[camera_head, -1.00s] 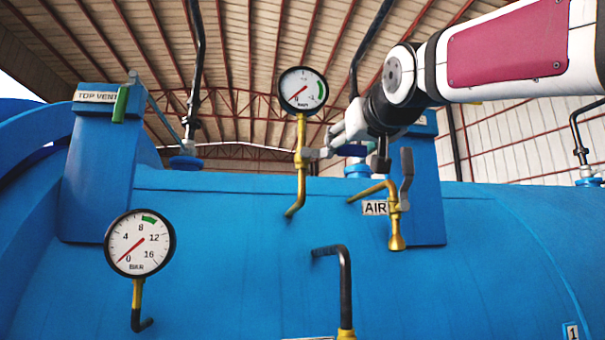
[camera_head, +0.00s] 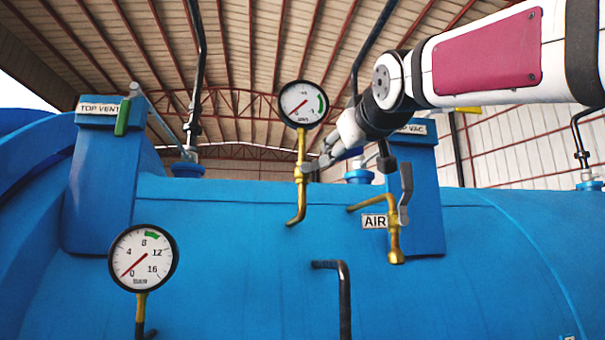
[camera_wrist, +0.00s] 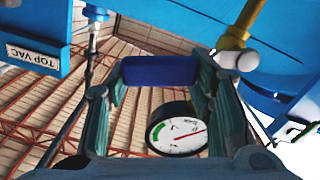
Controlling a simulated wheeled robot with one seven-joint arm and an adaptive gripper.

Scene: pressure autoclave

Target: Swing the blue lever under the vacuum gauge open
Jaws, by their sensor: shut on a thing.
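The vacuum gauge (camera_head: 302,104) is a white dial in a black ring on a yellow pipe; it also shows in the wrist view (camera_wrist: 176,134). Below it, a small valve (camera_head: 305,170) sits on the pipe. The blue lever (camera_wrist: 160,70) lies across the gap between my fingers in the wrist view. My gripper (camera_wrist: 166,76) is shut on it, one finger at each end of the visible blue part. In the head view my gripper (camera_head: 328,156) is just right of the valve and hides most of the lever.
The AIR valve (camera_head: 395,225) with its grey upright handle is close below my wrist. The TOP VAC block (camera_head: 413,175) stands behind it. A second gauge (camera_head: 143,258) and a black bent pipe (camera_head: 343,290) are lower down on the blue vessel.

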